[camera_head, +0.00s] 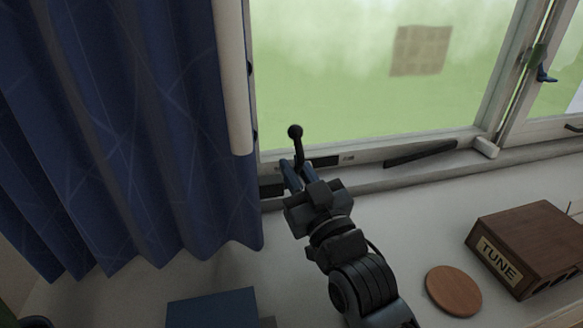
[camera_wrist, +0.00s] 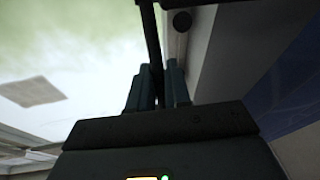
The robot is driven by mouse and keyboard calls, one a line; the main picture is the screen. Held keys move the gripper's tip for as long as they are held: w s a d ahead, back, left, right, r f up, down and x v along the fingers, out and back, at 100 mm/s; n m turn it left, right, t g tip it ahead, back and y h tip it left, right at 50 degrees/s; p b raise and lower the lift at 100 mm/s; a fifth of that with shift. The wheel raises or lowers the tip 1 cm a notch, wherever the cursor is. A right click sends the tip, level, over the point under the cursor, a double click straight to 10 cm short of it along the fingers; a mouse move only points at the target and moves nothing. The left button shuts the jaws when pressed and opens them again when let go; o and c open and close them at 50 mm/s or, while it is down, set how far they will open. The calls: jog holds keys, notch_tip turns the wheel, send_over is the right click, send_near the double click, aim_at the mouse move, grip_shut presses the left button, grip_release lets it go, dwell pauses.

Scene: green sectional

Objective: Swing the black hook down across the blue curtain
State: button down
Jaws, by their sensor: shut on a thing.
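The black hook (camera_head: 297,143) is a thin dark rod with a round knob at its top, standing nearly upright in front of the lower left corner of the window. My gripper (camera_head: 294,174) is shut on its lower part. In the wrist view the rod (camera_wrist: 153,35) runs up from between the two blue fingers of my gripper (camera_wrist: 158,88). The blue curtain (camera_head: 130,130) hangs in folds at the left of the head view, a little left of the hook. It also shows at the right of the wrist view (camera_wrist: 283,95). The hook's lower end is hidden by my gripper.
A pale vertical post (camera_head: 234,80) stands between curtain and window. A black bar (camera_head: 420,153) lies along the window frame. On the sill are a brown box marked TUNE (camera_head: 535,245), a round wooden disc (camera_head: 453,290) and a blue box (camera_head: 211,309). The sill between them is partly clear.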

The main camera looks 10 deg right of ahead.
jog(key=shift+a+f, duration=0.15)
jog(key=c, duration=1.1)
grip_release()
jog(key=shift+c, duration=0.2)
jog(key=shift+s, duration=0.15)
jog(key=b+v, duration=0.1)
jog(key=v, duration=0.6)
jog(key=shift+s+b, duration=0.2)
jog(key=shift+b, duration=0.1)
